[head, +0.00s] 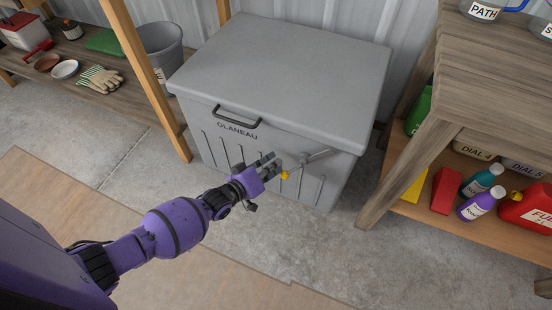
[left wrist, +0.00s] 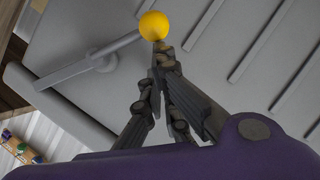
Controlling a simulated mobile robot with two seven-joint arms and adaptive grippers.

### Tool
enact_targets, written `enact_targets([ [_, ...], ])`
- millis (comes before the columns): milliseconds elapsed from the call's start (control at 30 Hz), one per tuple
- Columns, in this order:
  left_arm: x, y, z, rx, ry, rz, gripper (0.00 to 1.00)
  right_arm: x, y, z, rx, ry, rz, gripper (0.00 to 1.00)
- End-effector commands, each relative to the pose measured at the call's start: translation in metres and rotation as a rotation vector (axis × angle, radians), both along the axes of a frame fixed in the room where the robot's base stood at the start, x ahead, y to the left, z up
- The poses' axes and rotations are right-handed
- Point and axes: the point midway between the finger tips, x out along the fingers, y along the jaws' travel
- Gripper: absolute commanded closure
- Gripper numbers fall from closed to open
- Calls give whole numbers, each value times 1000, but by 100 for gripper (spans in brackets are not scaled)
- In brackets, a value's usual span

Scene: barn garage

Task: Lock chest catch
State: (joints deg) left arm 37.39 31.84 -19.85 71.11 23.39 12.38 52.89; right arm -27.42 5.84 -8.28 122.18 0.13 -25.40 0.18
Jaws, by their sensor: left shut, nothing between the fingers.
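The grey chest (head: 270,130) stands against the wall with its lid (head: 285,65) down. On its front, right of the black handle (head: 237,117), is the catch (head: 305,158), a grey lever with a yellow ball knob (head: 284,175). The lever slants down and left from its pivot to the knob. My left gripper (head: 278,164) is shut and empty, just left of the knob. In the left wrist view the closed fingertips (left wrist: 160,58) are right by the yellow knob (left wrist: 153,25); I cannot tell if they touch it. My right gripper is out of view.
A wooden shelf (head: 395,165) with bottles and a red fuel can (head: 530,208) stands close on the right. A wooden post (head: 145,75) and a grey bucket (head: 163,45) are at the left. The floor before the chest is clear.

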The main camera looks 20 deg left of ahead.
Motion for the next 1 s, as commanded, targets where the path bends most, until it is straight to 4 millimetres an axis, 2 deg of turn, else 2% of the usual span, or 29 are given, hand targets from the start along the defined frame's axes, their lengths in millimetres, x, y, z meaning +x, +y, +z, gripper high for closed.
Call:
enact_targets([
  [33, -2, -1, -14, -40, 6, -3, 100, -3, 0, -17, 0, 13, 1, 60],
  [200, -2, -7, -28, -202, 11, -3, 100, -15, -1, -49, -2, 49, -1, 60],
  [400, -1, -15, -39, -371, 17, -2, 100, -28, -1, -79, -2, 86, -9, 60],
  [600, -1, -23, -44, -503, 17, -1, 100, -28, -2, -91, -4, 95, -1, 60],
  [1000, -1, -31, -48, -498, 16, -1, 100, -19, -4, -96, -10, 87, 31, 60],
])
